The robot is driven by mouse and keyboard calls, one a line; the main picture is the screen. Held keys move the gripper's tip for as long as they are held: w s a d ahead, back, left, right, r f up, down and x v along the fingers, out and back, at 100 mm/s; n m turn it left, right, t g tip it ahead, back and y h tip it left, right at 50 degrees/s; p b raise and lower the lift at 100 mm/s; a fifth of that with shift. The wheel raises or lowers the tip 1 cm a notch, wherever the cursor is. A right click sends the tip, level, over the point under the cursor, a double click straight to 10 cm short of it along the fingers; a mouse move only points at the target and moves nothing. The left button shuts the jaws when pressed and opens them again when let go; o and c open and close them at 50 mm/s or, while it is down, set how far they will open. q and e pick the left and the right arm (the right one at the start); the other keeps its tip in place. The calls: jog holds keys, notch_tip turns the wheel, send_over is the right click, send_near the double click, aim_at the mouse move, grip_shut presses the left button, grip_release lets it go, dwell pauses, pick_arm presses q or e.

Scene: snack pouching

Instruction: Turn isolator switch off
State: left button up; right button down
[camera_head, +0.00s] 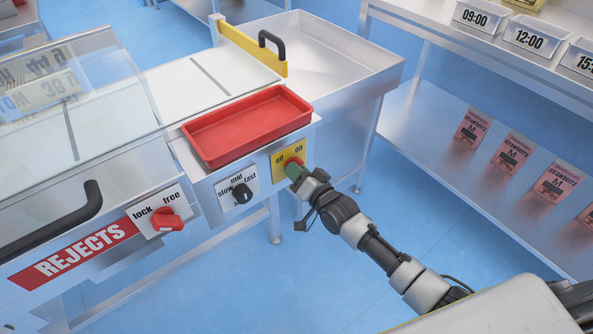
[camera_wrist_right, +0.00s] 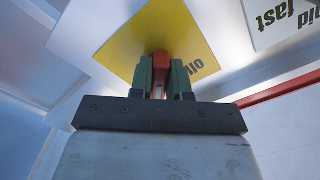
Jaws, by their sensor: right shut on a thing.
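The isolator switch is a red knob (camera_head: 294,161) on a yellow plate (camera_head: 279,163) marked "off" and "on", on the machine's front face. In the right wrist view the red knob (camera_wrist_right: 160,66) sits between green fingertips, in front of the yellow plate (camera_wrist_right: 190,30). My right gripper (camera_head: 294,170) is at the plate in the head view. In the wrist view the gripper (camera_wrist_right: 160,76) is shut on the knob, one finger on each side. The fingers hide part of the knob and lettering, so I cannot tell its exact setting. My left gripper is not in view.
A speed knob (camera_head: 241,194) marked slow, mid, fast is left of the switch. Farther left is a red lock/free knob (camera_head: 167,219). A red tray (camera_head: 247,126) sits above the panel. A shelf with pink pouches (camera_head: 472,128) stands at right, with open floor between.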

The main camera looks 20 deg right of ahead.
jog(key=n+p, duration=0.2)
jog(key=n, duration=0.4)
jog(key=shift+d+n, duration=0.15)
jog(key=shift+n, duration=0.15)
jog(key=n, duration=0.2)
jog(key=shift+n+p, duration=0.4)
jog(key=n, duration=0.2)
jog(key=shift+w+d+n, duration=0.1)
jog(key=shift+n, duration=0.2)
jog(key=n, duration=0.2)
jog(key=shift+n, duration=0.3)
jog(key=shift+d+n, duration=0.1)
jog(key=shift+n, duration=1.3)
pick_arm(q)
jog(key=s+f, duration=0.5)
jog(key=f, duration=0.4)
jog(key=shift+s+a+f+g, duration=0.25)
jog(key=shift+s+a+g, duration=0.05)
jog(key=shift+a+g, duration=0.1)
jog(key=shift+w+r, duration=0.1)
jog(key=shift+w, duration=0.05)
pick_arm(e)
jog(key=shift+n, duration=0.3)
